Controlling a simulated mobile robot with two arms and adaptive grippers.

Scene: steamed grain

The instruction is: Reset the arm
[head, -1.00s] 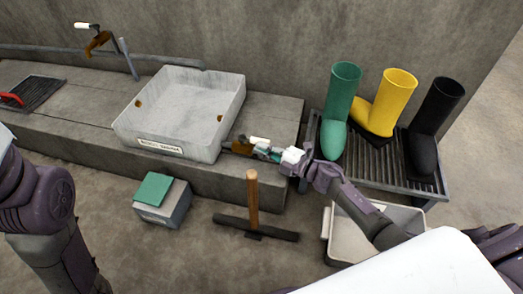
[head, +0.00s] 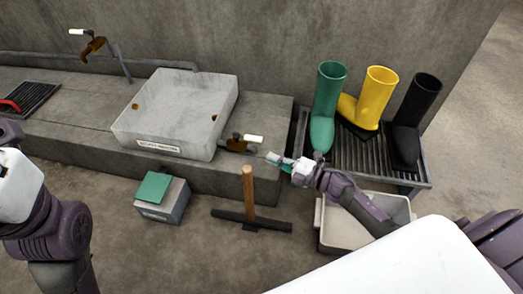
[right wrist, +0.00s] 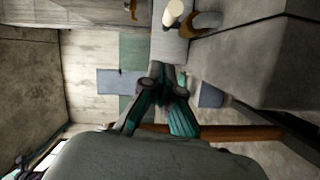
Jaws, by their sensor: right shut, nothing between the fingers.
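My right gripper (head: 274,160) is in the middle of the head view, in front of the bench, just right of and below a brass tap with a white handle (head: 253,139). A small gap shows between them. In the right wrist view the fingers (right wrist: 163,78) are closed together with nothing between them, and the tap's white handle (right wrist: 173,12) is beyond them near the top. My left arm (head: 50,225) comes in at the left edge; its gripper is outside the picture.
The grey basin (head: 180,105) stands on the concrete bench. Green (head: 327,105), yellow (head: 374,95) and black boots (head: 413,115) stand on a slatted rack at right.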

